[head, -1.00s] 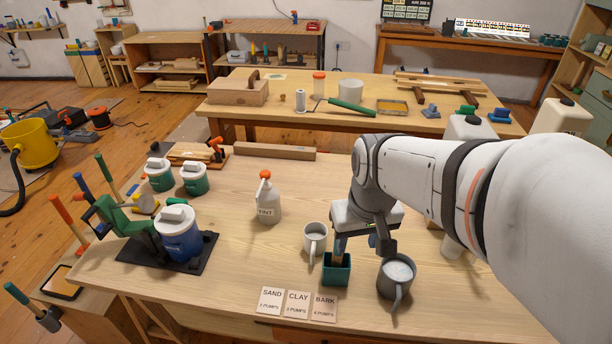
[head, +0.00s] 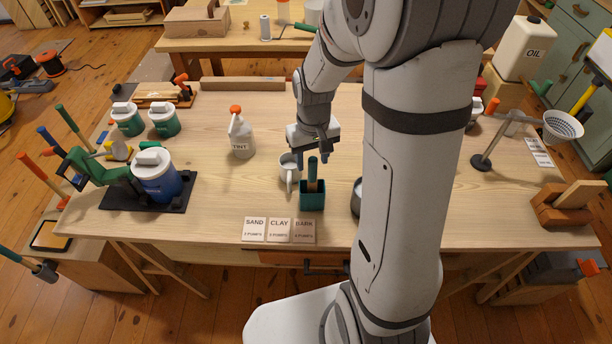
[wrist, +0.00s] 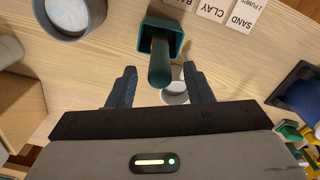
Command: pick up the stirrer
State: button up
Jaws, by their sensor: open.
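The stirrer, with a teal handle (head: 312,169), stands in a small teal square holder (head: 312,198) near the table's front. In the wrist view the handle (wrist: 160,62) rises from the holder (wrist: 162,27) towards the camera, between the two blue fingers but apart from them. My gripper (head: 313,155) is open and empty, just behind and above the handle in the head view. It also shows in the wrist view (wrist: 159,75). The lower part of the stirrer is hidden inside the holder.
A grey mug (wrist: 75,15) is on the other side, mostly behind my arm in the head view. Cards (head: 280,230) lie in front. A tint bottle (head: 240,135) stands further left.

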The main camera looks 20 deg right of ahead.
notch_tip(320, 180, down, 2)
grip_shut()
dwell(0.6)
